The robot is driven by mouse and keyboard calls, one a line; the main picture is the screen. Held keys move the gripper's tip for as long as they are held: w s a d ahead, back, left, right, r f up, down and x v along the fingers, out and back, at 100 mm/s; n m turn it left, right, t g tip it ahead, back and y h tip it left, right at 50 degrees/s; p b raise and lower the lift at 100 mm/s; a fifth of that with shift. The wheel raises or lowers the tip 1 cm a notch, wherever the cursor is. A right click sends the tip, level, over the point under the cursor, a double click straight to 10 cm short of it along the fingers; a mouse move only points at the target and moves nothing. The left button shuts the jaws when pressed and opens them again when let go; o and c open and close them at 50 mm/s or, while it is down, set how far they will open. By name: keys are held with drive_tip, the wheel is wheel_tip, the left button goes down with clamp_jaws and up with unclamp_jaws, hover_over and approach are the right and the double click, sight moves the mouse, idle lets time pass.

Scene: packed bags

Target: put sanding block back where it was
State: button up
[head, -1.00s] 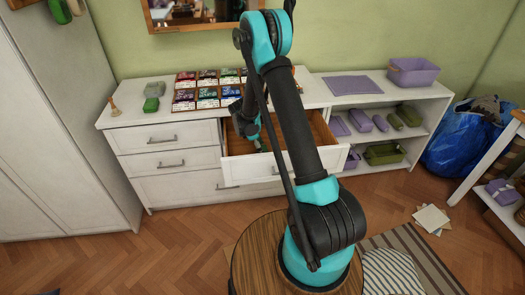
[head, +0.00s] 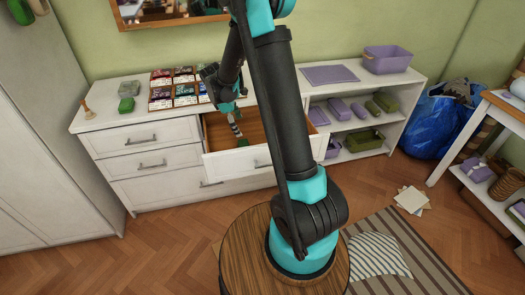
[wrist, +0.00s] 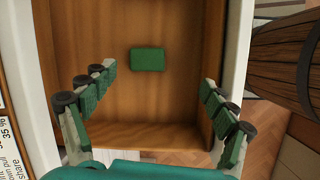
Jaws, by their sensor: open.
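A small dark green block (wrist: 147,60), which looks like the sanding block, lies flat on the wooden floor of an open drawer (head: 235,162). In the wrist view it lies ahead of my gripper (wrist: 155,112), between the lines of the two fingers but apart from both. The fingers have green pads and are spread wide, with nothing between their tips. In the head view my gripper (head: 234,122) points down over the open drawer. My arm hides part of the drawer's right side there.
On the white dresser top stand green blocks (head: 126,104), a small wooden-handled tool (head: 86,109) and several seed-like packets (head: 160,90). To the right is a white shelf with a purple basket (head: 388,59) and a purple mat (head: 330,75). The drawer walls flank my fingers.

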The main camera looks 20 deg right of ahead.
drive_tip(key=s+d+r+m+t+y, duration=0.1)
drive_tip(key=s+d+r+m, duration=0.1)
drive_tip(key=s+r+m, duration=0.3)
drive_tip(key=s+d+r+m+t+y, duration=0.1)
drive_tip(key=s+d+m, duration=0.15)
drive_tip(key=s, duration=0.45)
drive_tip(key=s+d+f+m+t+y, duration=0.1)
drive_tip(key=s+m, duration=0.7)
drive_tip(key=s, duration=0.7)
drive_tip(key=shift+d+f+t+y, duration=0.25)
drive_tip(key=shift+d+t+y, duration=0.15)
drive_tip(key=shift+c, duration=0.6)
